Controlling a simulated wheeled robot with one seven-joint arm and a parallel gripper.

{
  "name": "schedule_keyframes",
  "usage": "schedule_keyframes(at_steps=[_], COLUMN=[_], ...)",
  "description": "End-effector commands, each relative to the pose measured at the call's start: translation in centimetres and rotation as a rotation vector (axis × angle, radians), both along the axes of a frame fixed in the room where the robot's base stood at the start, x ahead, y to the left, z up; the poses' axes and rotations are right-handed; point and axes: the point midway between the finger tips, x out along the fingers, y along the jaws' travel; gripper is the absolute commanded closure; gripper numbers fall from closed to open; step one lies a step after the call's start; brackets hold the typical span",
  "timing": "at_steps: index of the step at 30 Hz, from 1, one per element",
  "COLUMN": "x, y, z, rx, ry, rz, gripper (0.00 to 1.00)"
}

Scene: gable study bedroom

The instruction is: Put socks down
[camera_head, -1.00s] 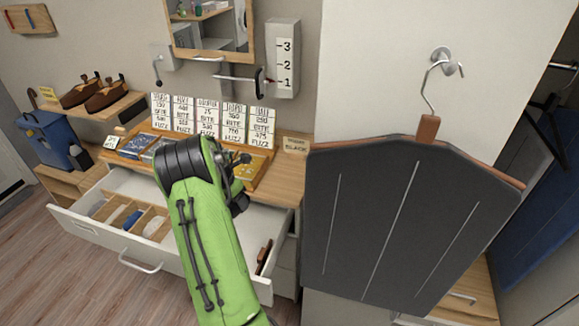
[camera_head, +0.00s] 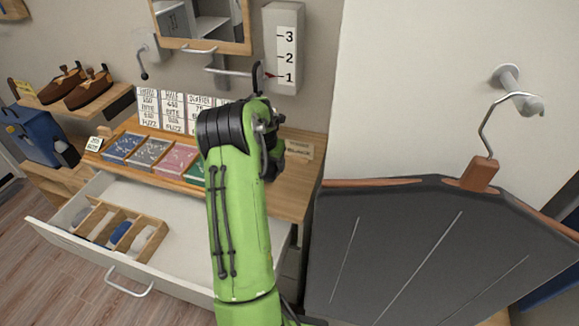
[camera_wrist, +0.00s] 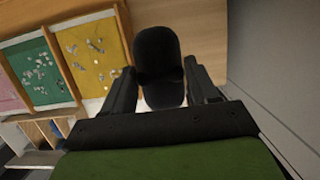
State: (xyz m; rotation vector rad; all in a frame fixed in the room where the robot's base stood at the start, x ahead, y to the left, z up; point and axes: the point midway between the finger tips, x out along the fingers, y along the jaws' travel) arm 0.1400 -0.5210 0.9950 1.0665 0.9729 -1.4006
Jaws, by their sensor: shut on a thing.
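In the wrist view, my gripper (camera_wrist: 158,95) is shut on a dark, rolled bundle that looks like the socks (camera_wrist: 157,55). The bundle sticks out beyond the fingertips, above the dresser top. In the head view, my green arm hides the gripper and the socks. The open white drawer (camera_head: 185,262) is below and left of my arm. A wooden divider (camera_head: 158,236) at its left side has several compartments, with a blue item (camera_head: 120,233) and pale items in some of them.
A wooden tray (camera_head: 92,154) of coloured panels lies on the dresser top, with lettered cards (camera_head: 172,112) behind. A dark garment (camera_head: 430,250) on a hanger hangs close at right. Shoes (camera_head: 90,93) and a blue bag (camera_head: 32,135) are at left. The drawer's middle is clear.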

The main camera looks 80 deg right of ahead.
Motion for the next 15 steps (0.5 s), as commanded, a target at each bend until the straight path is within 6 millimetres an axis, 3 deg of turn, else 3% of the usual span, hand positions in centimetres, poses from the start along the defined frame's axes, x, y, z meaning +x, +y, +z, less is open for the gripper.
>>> schedule_keyframes(at_steps=[4, 15], x=[-0.1, -0.1], y=[0.2, 0.1], z=[-3.9, -9.4], rx=[0.007, 0.003], ry=[0.002, 0.000], rz=[-0.002, -0.002], gripper=[0.72, 0.72])
